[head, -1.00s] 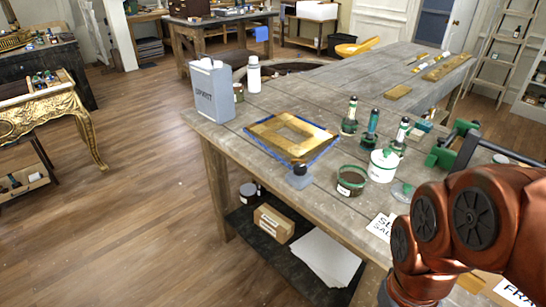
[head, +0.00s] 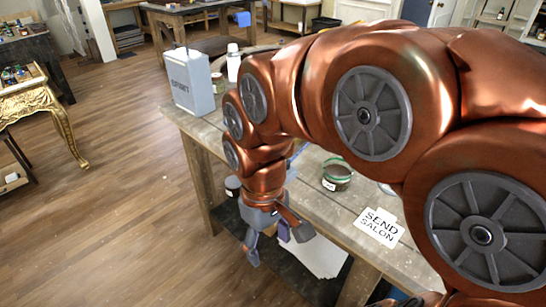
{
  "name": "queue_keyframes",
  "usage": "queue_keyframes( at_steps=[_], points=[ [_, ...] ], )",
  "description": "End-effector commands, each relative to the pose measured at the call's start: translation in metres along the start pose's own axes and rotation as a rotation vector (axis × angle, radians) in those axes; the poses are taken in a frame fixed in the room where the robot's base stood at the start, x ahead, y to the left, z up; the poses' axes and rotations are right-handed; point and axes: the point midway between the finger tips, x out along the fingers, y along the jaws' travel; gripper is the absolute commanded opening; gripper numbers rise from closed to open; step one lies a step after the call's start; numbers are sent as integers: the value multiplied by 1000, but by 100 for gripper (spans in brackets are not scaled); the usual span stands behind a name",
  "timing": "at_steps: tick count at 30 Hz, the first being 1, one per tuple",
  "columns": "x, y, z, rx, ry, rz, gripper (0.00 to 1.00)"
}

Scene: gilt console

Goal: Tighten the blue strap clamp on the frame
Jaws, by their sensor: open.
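My gripper (head: 278,245) hangs open, fingers down, at the front edge of the workbench (head: 205,127), in front of the lower shelf in the picture. A small purple-blue piece shows between its fingers; I cannot tell whether it is part of the gripper.
A grey spirit can (head: 191,82) and a white bottle (head: 233,62) stand at the bench's left end. Open wooden floor (head: 100,220) is at left.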

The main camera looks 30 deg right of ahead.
Motion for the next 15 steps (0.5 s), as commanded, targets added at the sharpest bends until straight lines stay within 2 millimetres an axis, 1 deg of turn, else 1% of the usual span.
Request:
queue_keyframes(
  at_steps=[1,3,8,11,15],
  points=[
    [-7,8,-18,-31,8,-1,67],
    [-17,19,-40,-79,23,-1,67],
    [-36,51,-86,-169,52,1,67],
    [-45,76,-113,-215,69,3,67],
    [-54,116,-147,-265,92,11,67]
  ],
)
